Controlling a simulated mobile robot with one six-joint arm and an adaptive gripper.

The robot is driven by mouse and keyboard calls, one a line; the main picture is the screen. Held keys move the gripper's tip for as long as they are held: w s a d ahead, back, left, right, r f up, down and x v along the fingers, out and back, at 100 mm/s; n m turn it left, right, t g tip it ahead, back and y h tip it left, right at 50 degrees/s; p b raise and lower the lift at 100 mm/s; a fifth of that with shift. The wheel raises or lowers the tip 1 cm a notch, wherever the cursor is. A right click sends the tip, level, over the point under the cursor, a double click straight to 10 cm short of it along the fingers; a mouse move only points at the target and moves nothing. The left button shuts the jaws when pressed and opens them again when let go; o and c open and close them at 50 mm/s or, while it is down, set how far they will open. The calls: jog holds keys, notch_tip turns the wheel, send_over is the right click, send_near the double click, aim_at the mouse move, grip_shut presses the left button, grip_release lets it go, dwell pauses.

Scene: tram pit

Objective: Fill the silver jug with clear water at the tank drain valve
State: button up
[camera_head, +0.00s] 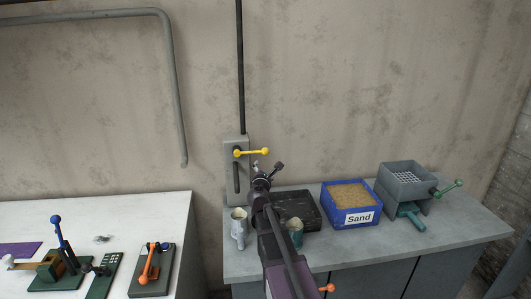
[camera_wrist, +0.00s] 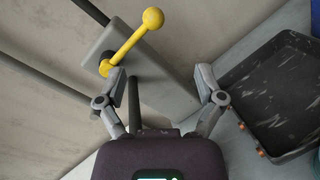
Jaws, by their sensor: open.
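The drain valve is a grey wall box (camera_head: 235,152) with a yellow ball-ended lever (camera_head: 251,152) pointing right and a dark pipe below it. The lever also shows in the wrist view (camera_wrist: 130,42), just beyond my fingertips. My gripper (camera_head: 267,168) is open and empty, just below and right of the lever; in the wrist view its fingers (camera_wrist: 160,74) are spread apart. The silver jug (camera_head: 239,233) stands upright on the grey bench below the valve, left of my arm. Its inside looks tan; I cannot tell what it holds.
A black tray (camera_head: 306,207) and a teal vessel (camera_head: 296,240), partly hidden by my arm, are on the bench. Right of them stand a blue sand box (camera_head: 352,217) and a grey sieve device (camera_head: 405,182). A white table (camera_head: 110,212) with lever fixtures is left.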

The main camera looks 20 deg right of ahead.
aim_at(265, 153)
jog(key=shift+w+a+r+n, duration=0.15)
jog(key=shift+w+n, duration=0.15)
jog(key=shift+n, duration=0.5)
jog(key=shift+w, duration=0.2)
jog(key=x, duration=1.3)
jog(key=shift+w+r, duration=0.1)
jog(key=shift+w, duration=0.15)
jog(key=shift+r, duration=0.1)
grip_shut()
